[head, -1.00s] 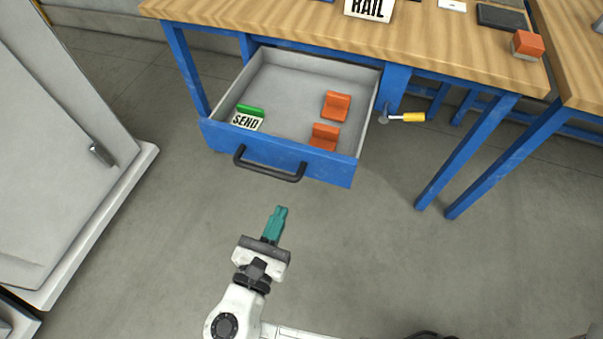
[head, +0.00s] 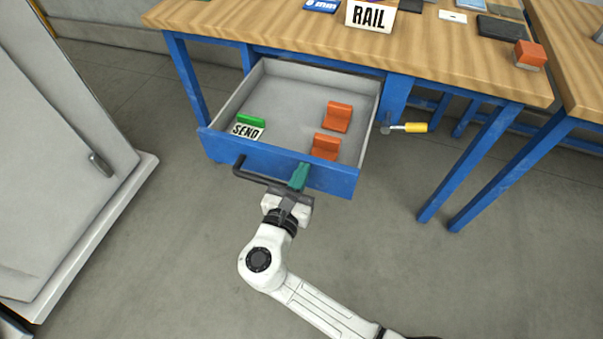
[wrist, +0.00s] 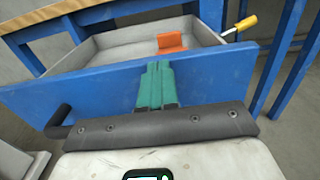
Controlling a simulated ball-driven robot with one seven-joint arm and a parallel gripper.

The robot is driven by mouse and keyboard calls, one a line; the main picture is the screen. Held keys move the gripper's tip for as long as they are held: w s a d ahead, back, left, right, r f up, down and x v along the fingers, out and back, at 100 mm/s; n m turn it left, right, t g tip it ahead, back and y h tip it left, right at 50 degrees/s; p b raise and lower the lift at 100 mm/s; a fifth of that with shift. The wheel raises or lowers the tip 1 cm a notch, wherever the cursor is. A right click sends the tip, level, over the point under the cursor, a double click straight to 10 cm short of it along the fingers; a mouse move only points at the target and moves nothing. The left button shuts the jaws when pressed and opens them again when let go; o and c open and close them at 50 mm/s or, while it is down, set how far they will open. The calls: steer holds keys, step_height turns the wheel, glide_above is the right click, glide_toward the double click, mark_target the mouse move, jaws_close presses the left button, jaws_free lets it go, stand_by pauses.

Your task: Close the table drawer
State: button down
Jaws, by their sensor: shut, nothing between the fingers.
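The blue-fronted table drawer (head: 225,149) is pulled out under the wooden-topped table (head: 250,29) in the head view. Its dark bar handle (head: 258,178) is on the front, and my gripper hides the handle's right end. My gripper (head: 300,168) has teal fingers, shut and empty, at the right half of the drawer front. In the wrist view the fingers (wrist: 157,66) overlap the blue drawer front (wrist: 90,92) and reach its top edge; I cannot tell whether they touch it. Inside the drawer are two orange blocks (head: 338,116) and a green block with a SEND label (head: 248,127).
A hammer with a yellow handle (head: 415,127) hangs beside the drawer's right side. A grey cabinet (head: 70,150) stands at the left. A RAIL sign (head: 370,16) and an orange block (head: 530,54) are on the tabletop. The floor in front is clear.

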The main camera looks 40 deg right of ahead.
mark_target(321, 136)
steer(key=shift+w+d, duration=0.1)
steer(key=shift+d, duration=0.05)
steer(key=b+x, duration=0.4)
steer(key=x, duration=2.4)
steer(key=shift+w+d+f+b, duration=0.1)
steer(key=shift+d+f+b, duration=0.1)
steer(key=shift+b, duration=0.2)
steer(key=shift+w+d+r, duration=0.15)
steer(key=shift+w+d, duration=0.15)
steer(key=shift+d, duration=0.05)
steer(key=shift+r, duration=0.1)
steer(key=shift+d+r, duration=0.1)
steer(key=shift+s, duration=0.1)
steer(key=p+v, duration=0.3)
steer(key=v, duration=1.1)
steer(key=shift+a, duration=0.2)
steer(key=shift+f, duration=0.25)
